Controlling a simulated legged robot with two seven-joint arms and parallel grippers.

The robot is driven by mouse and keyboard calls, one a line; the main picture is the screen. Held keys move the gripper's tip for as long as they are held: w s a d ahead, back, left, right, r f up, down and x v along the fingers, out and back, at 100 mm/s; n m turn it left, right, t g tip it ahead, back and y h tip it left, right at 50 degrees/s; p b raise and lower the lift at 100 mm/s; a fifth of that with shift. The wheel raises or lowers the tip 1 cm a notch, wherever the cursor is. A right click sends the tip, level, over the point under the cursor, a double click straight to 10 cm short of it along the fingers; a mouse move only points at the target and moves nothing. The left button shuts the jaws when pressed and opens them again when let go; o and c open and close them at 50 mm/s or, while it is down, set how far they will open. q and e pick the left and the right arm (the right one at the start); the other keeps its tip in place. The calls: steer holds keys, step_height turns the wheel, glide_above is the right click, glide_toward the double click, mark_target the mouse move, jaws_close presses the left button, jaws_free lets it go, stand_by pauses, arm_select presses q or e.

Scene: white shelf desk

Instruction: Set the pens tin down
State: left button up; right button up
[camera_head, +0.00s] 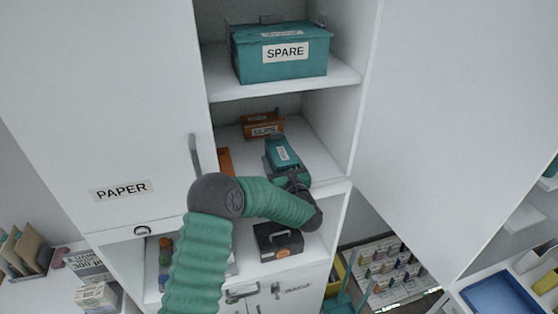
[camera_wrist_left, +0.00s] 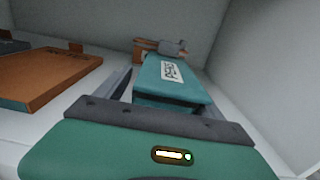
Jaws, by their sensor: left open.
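The pens tin is a teal box with a white label; in the head view the tin (camera_head: 280,146) is on the middle shelf of the open cabinet. In the left wrist view the tin (camera_wrist_left: 165,82) lies straight ahead, its lettering facing the camera askew, and it appears to rest on the shelf. My left gripper (camera_head: 287,174) reaches into the shelf at the tin's near end. In the wrist view the open fingers (camera_wrist_left: 165,98) stand on either side of the tin's near end. The tin's underside is hidden. My right gripper is not in view.
An orange clips tin (camera_head: 262,123) stands behind the pens tin. An orange tray (camera_wrist_left: 48,80) lies to its left. A teal spare box (camera_head: 280,58) is on the shelf above, and a black case (camera_head: 278,243) is below. Cabinet walls bound both sides.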

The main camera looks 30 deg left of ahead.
mark_target(285, 168)
arm_select(q)
steer(key=b+v, duration=0.2)
steer(key=v, duration=0.1)
steer(key=shift+d+f+b, duration=0.25)
steer(key=shift+d+b, duration=0.05)
steer(key=shift+b, duration=0.05)
steer(key=b+v, duration=0.3)
steer(key=v, duration=0.5)
steer(key=shift+s+r+b, duration=0.3)
steer(key=shift+s+b, duration=0.1)
